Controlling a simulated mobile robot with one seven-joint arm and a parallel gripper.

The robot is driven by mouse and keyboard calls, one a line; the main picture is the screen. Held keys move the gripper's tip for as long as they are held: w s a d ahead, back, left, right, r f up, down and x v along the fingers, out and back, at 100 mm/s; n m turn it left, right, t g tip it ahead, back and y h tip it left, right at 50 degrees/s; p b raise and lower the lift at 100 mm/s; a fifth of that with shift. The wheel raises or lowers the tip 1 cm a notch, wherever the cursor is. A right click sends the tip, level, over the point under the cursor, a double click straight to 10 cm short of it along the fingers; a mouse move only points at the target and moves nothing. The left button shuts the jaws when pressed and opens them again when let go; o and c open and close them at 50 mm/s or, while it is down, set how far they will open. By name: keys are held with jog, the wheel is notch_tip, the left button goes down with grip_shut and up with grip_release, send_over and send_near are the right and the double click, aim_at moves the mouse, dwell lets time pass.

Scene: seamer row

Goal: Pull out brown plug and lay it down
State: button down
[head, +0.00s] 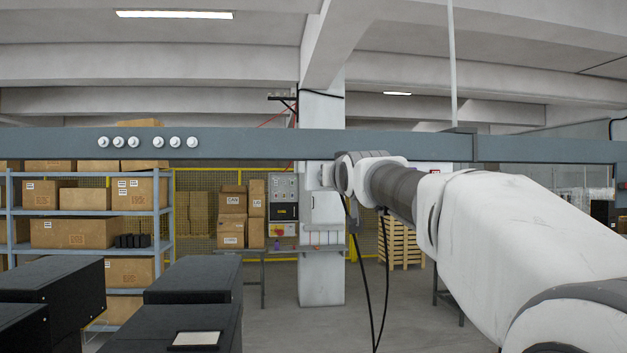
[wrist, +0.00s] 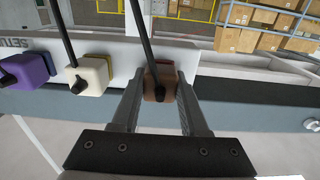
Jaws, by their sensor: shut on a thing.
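The brown plug (wrist: 158,83) is between the two fingers of my gripper (wrist: 160,76) in the wrist view. My gripper is shut on it, one finger on each side. A black cable runs from its near face up out of the picture. I cannot tell whether the plug sits in a socket, as its far side is hidden. In the head view my gripper (head: 326,176) is in front of the pale pillar, and the plug cannot be made out there.
A cream plug (wrist: 90,75) and a purple plug (wrist: 27,70) stand to the left along a white labelled panel (wrist: 55,48). The cream plug's cable rises close by. A blue-grey beam (wrist: 250,110) runs beside the gripper. Dark boxes (head: 195,279) stand at the lower left in the head view.

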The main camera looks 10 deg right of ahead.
jog(key=shift+s+b, duration=1.6)
jog(key=shift+s, duration=1.3)
